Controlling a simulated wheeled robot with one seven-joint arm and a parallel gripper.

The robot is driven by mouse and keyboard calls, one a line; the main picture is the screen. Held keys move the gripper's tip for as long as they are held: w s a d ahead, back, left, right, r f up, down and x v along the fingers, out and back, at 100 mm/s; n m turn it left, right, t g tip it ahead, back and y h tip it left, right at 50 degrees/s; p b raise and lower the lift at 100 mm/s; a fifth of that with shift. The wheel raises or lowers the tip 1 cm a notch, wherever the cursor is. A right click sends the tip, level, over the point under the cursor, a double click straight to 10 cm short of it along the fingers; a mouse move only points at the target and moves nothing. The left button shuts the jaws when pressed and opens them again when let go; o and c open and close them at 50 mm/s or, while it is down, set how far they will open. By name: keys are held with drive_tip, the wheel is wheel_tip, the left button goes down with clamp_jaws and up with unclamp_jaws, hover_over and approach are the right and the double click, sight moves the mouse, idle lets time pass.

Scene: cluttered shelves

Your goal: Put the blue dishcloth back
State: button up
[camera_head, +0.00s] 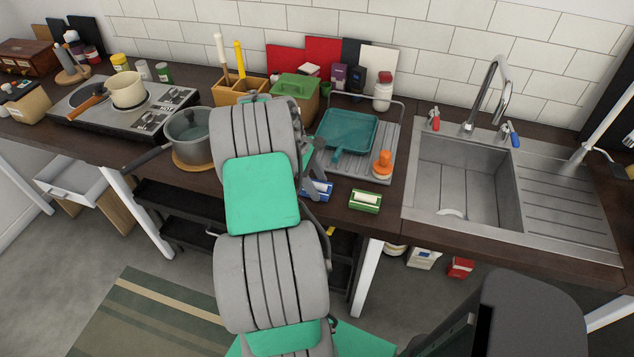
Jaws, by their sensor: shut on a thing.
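The blue dishcloth (321,190) appears as a small blue and white bundle at the front of the dark counter, left of a similar green one. My gripper (313,178) is at it, shut on it, with the fingers mostly hidden behind my arm. Part of the dishcloth is hidden too. I cannot tell whether it touches the counter.
The green and white bundle (365,201) lies close on the right. Behind are a drying rack (391,140) with a teal pan (346,134) and an orange-topped brush (382,164). A pot (188,128) stands left; the sink (470,180) is right.

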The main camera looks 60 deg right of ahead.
drive_tip(key=shift+f, duration=0.15)
drive_tip(key=o, duration=1.5)
drive_tip(key=shift+c, duration=0.2)
